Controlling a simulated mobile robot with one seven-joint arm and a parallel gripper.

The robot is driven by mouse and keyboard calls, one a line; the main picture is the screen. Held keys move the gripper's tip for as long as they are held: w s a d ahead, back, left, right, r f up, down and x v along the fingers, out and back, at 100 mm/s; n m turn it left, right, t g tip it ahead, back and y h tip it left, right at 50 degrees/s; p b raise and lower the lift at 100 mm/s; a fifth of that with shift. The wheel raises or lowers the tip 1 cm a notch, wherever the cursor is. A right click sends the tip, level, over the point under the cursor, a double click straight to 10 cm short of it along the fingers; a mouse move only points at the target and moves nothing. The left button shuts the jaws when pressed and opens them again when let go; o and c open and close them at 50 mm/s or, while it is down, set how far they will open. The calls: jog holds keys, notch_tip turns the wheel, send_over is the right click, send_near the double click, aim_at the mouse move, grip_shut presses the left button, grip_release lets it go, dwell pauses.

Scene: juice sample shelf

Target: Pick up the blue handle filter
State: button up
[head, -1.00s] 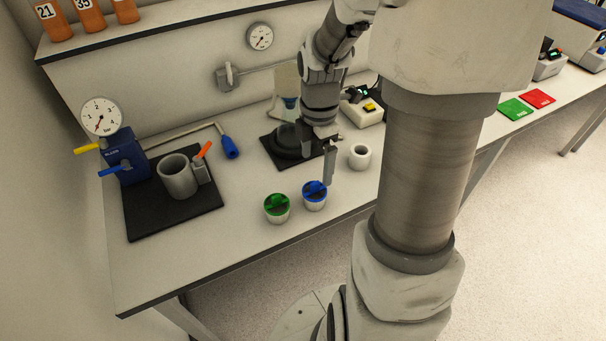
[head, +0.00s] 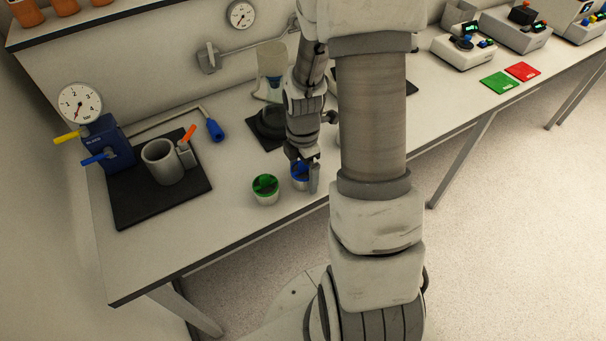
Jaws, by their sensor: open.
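The blue handle filter (head: 297,176) is a small pale cup with a blue top, standing on the bench near its front edge. My gripper (head: 303,176) is at it, with one dark finger in front of its right side. The gripper is open, and it hides part of the filter. The other finger is hard to make out, and I cannot tell whether the fingers touch the filter. A similar filter with a green handle (head: 265,188) stands just to the left, apart from it.
A black mat (head: 190,204) at left bears a grey cup (head: 161,163) and a blue valve block (head: 108,147) with a gauge. A dark base with a clear vessel (head: 271,62) stands behind my gripper. Green (head: 499,82) and red (head: 522,71) cards lie far right.

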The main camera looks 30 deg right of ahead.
jog(key=c, duration=1.3)
jog(key=shift+o, duration=0.2)
